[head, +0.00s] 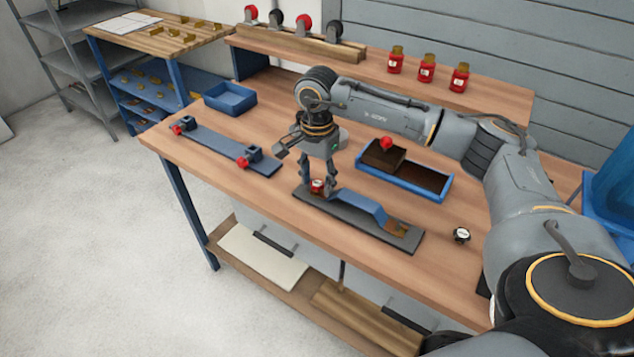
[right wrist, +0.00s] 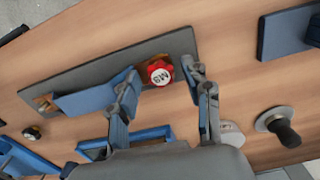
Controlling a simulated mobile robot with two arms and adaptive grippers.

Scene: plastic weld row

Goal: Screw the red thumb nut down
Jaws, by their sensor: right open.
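The red thumb nut (head: 317,186) with a white top stands near the left end of a dark grey plate on the workbench. In the right wrist view the nut (right wrist: 159,73) shows a white face marked "M8". My right gripper (head: 318,184) points down over it. In the right wrist view the fingers (right wrist: 162,80) are open, one on either side of the nut, with a gap on both sides. A blue bent bracket (head: 362,207) lies on the dark grey plate (head: 314,200) beside the nut. My left gripper is not in view.
A blue tray (head: 433,190) with a brown block and red knob stands behind the plate. A blue fixture (head: 212,146) with red knobs lies left, near an empty blue bin (head: 231,106). A small black-and-white round part (head: 461,235) lies right. Red bottles (head: 427,68) stand on the rear shelf.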

